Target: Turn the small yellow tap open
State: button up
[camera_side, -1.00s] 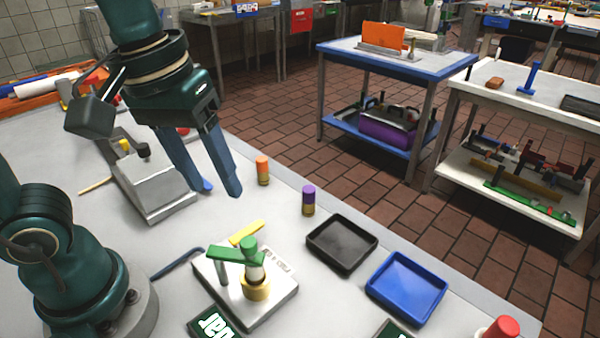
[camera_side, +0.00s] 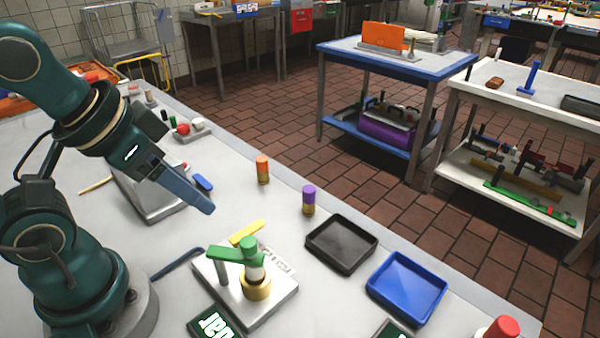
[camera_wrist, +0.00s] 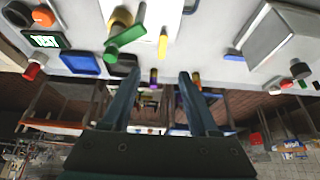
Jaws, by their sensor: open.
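A yellow bar-shaped handle (camera_side: 246,232) lies at the back edge of the pale plate (camera_side: 283,290); whether it is the small yellow tap's lever I cannot tell. It also shows in the wrist view (camera_wrist: 163,42). On the plate stands a tap with a green lever (camera_side: 228,254) and a brass base (camera_side: 256,288). My gripper (camera_side: 210,210) is tilted, pointing right and down, in the air left of the yellow handle and apart from it. In the wrist view its two fingers (camera_wrist: 159,73) are spread, with nothing held between them.
A black tray (camera_side: 342,243) and a blue tray (camera_side: 406,287) lie right of the plate. Orange (camera_side: 262,170) and purple (camera_side: 308,200) cylinders stand behind it. A grey metal block (camera_side: 150,195) is partly hidden behind my gripper. A blue hooked rod (camera_side: 178,262) lies left of the plate.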

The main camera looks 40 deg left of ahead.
jog(key=o, duration=0.4)
jog(key=shift+o, duration=0.2)
jog(key=m+g, duration=0.5)
jog(key=m, duration=1.3)
send_over(247, 230)
notch_tip(247, 230, down, 6)
jog(key=shift+w+r, duration=0.15)
jog(key=shift+f+g, duration=0.3)
jog(key=shift+f, duration=2.9)
